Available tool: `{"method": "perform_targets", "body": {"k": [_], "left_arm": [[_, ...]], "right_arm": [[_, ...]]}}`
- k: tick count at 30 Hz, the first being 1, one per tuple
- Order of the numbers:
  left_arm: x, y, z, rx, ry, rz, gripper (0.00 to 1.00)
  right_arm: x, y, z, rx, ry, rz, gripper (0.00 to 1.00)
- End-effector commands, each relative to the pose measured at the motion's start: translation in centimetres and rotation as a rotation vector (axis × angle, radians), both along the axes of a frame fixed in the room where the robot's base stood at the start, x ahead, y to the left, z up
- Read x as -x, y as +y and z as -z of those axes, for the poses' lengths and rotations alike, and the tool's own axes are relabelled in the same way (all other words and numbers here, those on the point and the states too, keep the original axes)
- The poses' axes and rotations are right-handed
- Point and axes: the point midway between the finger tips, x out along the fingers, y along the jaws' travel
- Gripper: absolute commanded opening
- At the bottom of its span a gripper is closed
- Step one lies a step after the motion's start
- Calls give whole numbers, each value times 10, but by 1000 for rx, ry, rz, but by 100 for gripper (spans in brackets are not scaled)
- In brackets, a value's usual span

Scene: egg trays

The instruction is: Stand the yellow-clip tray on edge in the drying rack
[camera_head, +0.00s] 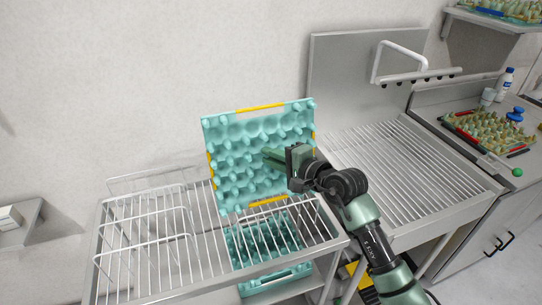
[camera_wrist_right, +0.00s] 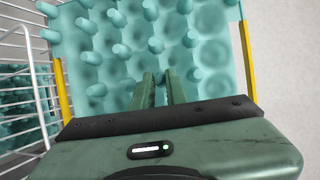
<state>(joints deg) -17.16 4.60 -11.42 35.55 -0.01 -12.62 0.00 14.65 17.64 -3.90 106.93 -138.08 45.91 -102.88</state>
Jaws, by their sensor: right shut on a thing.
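The yellow-clip tray (camera_head: 232,180) is a turquoise egg tray with yellow clips on its edges. It is upright, slightly tilted, with its cupped face toward the head camera, over the right part of the wire drying rack (camera_head: 128,250). I cannot tell whether its lower edge touches the wires. My right gripper (camera_head: 270,157) is shut on the tray near the middle of its face. The right wrist view shows the fingers (camera_wrist_right: 160,88) close together against the tray's cups (camera_wrist_right: 210,52), with yellow clips on both sides. My left gripper is not in view.
Another turquoise tray (camera_head: 262,284) lies below the rack wires. Wire dividers (camera_head: 158,218) stand at the rack's left, which is empty. A slatted drainboard (camera_head: 400,165) is clear at right.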

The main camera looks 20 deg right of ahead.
Motion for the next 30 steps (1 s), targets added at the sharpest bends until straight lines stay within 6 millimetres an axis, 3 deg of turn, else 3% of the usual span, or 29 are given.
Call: {"method": "perform_targets", "body": {"k": [30], "left_arm": [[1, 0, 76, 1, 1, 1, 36]], "right_arm": [[0, 0, 81, 0, -1, 0, 0]]}}
